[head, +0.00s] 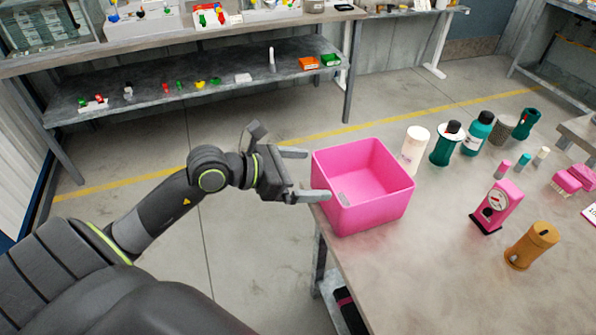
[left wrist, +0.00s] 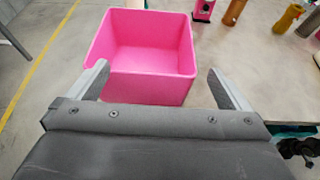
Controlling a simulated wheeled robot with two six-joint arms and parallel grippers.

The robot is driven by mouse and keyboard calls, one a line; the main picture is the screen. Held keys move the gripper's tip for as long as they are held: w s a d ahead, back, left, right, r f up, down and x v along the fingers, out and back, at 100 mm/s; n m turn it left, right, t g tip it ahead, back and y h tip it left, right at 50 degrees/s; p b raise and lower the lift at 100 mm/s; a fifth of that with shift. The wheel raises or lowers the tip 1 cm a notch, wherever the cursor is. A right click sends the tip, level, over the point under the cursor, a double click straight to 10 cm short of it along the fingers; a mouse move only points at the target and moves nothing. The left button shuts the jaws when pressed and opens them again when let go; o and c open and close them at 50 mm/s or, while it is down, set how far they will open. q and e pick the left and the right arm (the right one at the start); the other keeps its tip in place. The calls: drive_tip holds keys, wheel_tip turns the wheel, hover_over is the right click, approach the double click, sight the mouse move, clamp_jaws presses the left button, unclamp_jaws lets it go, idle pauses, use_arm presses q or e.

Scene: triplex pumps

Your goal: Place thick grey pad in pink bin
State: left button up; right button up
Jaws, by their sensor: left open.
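The pink bin (head: 380,212) stands upright at the near left corner of the workbench, and it fills the top middle of the left wrist view (left wrist: 150,88). In the left wrist view the near wall hides part of the bin floor and no pad shows. My left gripper (head: 318,175) is open and empty, its fingers beside the bin's left wall, pointing toward it. My right gripper is not in view.
On the bench (head: 435,270), right of the bin, stand a white cylinder (head: 414,150), green bottles (head: 447,143), a pink gauge device (head: 495,206) and a brown canister (head: 530,246). A shelf (head: 220,93) with small parts stands behind. Open floor lies left of the bench.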

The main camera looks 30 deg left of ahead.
use_arm(q)
drive_tip(key=shift+v, duration=0.85)
drive_tip(key=w+a+f+n+t+y, duration=0.15)
drive_tip(key=a+f+n, duration=0.25)
drive_tip(key=f+n, duration=0.4)
drive_tip(key=w+a+f+n+t, duration=0.2)
drive_tip(key=w+a+f+n, duration=0.15)
drive_tip(key=f+n, duration=0.4)
drive_tip(key=s+a+f+n+y, duration=0.3)
drive_tip(key=a+f+n, duration=0.1)
drive_tip(key=f+n, duration=0.4)
drive_tip(key=s+a+f+n+y, duration=0.25)
drive_tip(key=f+n, duration=0.25)
drive_tip(key=f, duration=0.4)
drive_tip(key=s+a+f+n+g+y, duration=0.1)
drive_tip(key=s+f+n+g+y, duration=0.35)
drive_tip(key=s+f, duration=0.75)
drive_tip(key=s+d+f+n+g+h, duration=0.1)
drive_tip(key=s+d+f+n+g, duration=0.3)
drive_tip(key=s+f, duration=0.4)
drive_tip(key=s+d+f+n+g+h, duration=0.1)
drive_tip(key=s+d+f+n+g, duration=0.3)
drive_tip(key=s, duration=1.2)
wheel_tip(320, 180, down, 4)
drive_tip(key=d+n, duration=0.2)
drive_tip(key=n, duration=0.1)
drive_tip(key=shift+s+g, duration=0.2)
drive_tip(key=shift+g, duration=0.1)
